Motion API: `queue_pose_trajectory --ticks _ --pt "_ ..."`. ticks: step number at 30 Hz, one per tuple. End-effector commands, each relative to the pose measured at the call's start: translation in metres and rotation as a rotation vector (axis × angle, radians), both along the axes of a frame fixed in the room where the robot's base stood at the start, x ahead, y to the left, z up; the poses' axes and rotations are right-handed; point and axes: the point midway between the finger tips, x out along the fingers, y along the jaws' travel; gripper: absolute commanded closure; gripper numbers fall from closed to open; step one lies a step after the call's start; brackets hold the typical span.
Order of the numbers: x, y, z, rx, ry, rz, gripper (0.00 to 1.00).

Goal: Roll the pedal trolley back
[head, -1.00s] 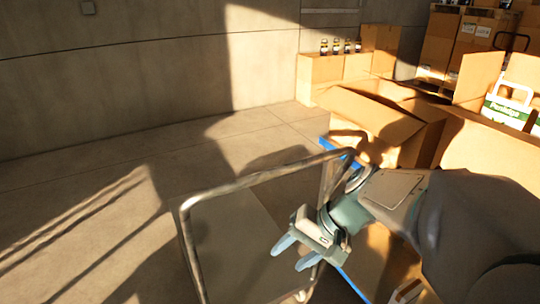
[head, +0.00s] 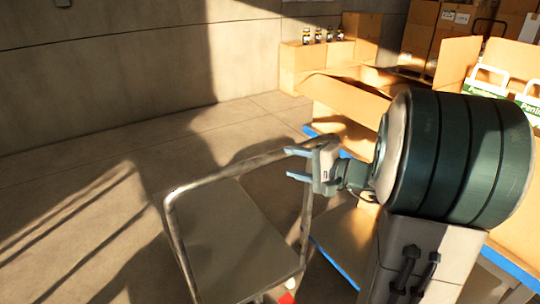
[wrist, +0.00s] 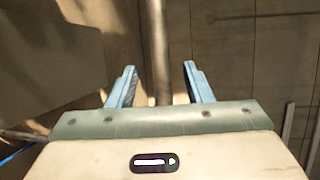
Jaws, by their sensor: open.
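The trolley has a grey flat deck (head: 235,245) and a bent metal tube handle (head: 225,173) standing over it, at the lower middle of the head view. My gripper (head: 290,164) is open at the right end of the handle's top bar, its two blue fingers pointing left. In the wrist view the handle tube (wrist: 157,45) runs between the spread fingers of my gripper (wrist: 160,80). Neither finger appears to touch the tube. A small red and white part (head: 287,294) shows low at the trolley's near right corner. The trolley's wheels are mostly hidden.
A blue-edged table (head: 340,262) with an open cardboard box (head: 350,98) stands close on the right. Cartons with small jars (head: 318,36) stand at the back by the concrete wall (head: 120,70). The floor (head: 80,190) left of the trolley is clear.

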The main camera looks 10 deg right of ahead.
Motion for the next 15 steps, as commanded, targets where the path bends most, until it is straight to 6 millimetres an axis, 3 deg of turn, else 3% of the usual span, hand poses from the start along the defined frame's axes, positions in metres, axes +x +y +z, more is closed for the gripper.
queue_pose_trajectory --ticks 6,15 --pt "0.034 0.031 -0.007 0.0 0.002 0.005 0.54" --pt "0.058 0.051 -0.014 -0.001 0.0 0.002 0.54"
